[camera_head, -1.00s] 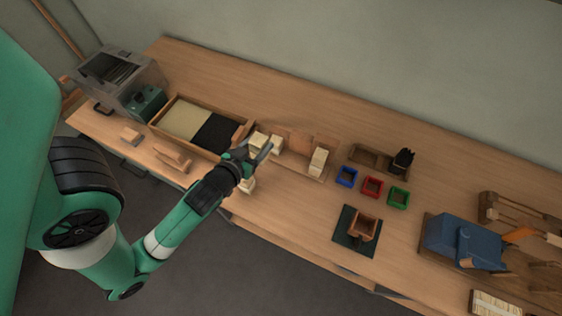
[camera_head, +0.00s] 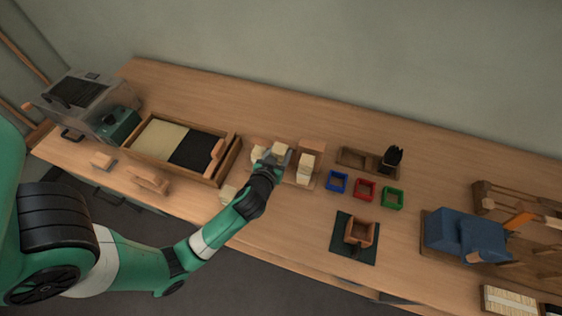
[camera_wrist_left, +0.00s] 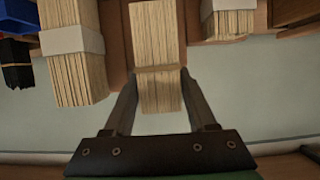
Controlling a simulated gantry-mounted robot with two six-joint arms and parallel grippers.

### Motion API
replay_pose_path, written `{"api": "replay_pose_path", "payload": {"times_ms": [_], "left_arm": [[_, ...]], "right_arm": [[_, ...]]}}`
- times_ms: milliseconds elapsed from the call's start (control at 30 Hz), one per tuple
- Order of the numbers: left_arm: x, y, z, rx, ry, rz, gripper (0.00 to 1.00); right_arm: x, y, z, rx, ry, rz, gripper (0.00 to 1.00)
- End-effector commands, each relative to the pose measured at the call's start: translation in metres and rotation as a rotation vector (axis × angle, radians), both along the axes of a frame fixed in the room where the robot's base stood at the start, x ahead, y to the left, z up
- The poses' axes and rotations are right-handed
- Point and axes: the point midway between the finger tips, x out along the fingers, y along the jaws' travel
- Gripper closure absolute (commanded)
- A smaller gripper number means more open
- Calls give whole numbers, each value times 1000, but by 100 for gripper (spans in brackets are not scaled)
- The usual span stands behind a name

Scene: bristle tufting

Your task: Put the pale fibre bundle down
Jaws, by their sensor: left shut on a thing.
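The pale fibre bundle (camera_head: 280,148) is between the fingers of my left gripper (camera_head: 270,158), over the wooden holder (camera_head: 313,184) in the middle of the bench. In the left wrist view the pale bundle (camera_wrist_left: 157,40) is upright in the picture, with a crosswise band, and the left gripper (camera_wrist_left: 158,88) is shut on its lower part. Whether its far end touches the holder cannot be told. Other pale bundles stand close by: a white-banded one (camera_wrist_left: 72,50) to its left and another (camera_wrist_left: 229,22) to its right in that view. My right gripper is not in view.
A wooden tray (camera_head: 236,160) with pale and black halves lies to the left. Blue (camera_head: 337,181), red (camera_head: 365,189) and green (camera_head: 392,198) small boxes stand to the right. The bench behind the holder is clear.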

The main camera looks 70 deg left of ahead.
Motion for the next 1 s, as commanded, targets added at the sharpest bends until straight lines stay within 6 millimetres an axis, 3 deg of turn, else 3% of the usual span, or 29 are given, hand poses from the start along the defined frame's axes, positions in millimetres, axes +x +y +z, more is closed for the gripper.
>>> {"api": "replay_pose_path", "payload": {"times_ms": [167, 333, 700, 733, 900, 1000], "left_arm": [[5, 0, -7, -1, 0, -1, 100], [5, 0, -37, -1, 4, 0, 100], [5, 1, -41, -1, -1, -1, 100], [5, 1, -41, -1, 0, -1, 41], [5, 1, -39, -1, 1, 0, 13], [5, 1, -39, -1, 1, 0, 13]], "right_arm": [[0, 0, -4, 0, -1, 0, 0], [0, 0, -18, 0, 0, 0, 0], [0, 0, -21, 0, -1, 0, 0], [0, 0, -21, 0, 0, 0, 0], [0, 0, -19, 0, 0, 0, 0], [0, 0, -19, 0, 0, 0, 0]]}}
